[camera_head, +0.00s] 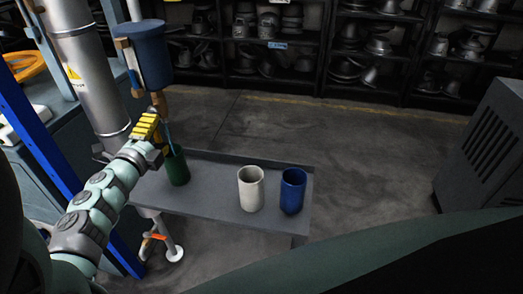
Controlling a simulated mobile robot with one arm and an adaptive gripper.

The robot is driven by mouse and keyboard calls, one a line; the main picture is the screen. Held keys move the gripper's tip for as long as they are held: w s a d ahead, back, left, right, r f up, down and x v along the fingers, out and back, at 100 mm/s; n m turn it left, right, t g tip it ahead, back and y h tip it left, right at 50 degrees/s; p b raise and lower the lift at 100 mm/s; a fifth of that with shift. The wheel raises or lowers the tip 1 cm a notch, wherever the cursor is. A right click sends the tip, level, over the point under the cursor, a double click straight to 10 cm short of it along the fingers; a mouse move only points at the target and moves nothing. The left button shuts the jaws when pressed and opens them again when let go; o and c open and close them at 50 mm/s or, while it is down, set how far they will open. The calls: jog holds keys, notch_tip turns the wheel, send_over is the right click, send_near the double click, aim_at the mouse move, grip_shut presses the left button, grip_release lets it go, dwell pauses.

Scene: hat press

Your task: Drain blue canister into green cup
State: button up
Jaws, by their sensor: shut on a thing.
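The blue canister (153,55) hangs upright at the upper left, beside the metal column. A brown fitting (159,103) sticks down below it. My gripper (153,118), with yellow fingers, is just under the canister and shut on this fitting; its fingers partly hide it. A thin bluish streak (170,138) runs from beside my gripper down to the green cup's mouth; I cannot tell whether it is liquid or a solid part. The green cup (178,170) stands upright on the grey table below my gripper. The inside of the cup is not clear.
A white cup (251,188) and a blue cup (292,190) stand on the grey table (215,188), right of the green cup. A metal column (92,85) and blue post (40,140) are at left. A grey cabinet (487,145) stands at right; shelves line the back.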

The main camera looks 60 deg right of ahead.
jog(key=shift+a+f, duration=0.1)
jog(key=shift+f, duration=0.25)
jog(key=o, duration=0.9)
jog(key=shift+w, duration=0.1)
jog(key=shift+c, duration=0.2)
jog(key=o, duration=0.4)
jog(key=shift+d+r, duration=0.2)
jog(key=shift+d, duration=0.05)
jog(key=shift+r, duration=0.1)
jog(key=shift+a, duration=0.25)
jog(key=shift+v, duration=5.85)
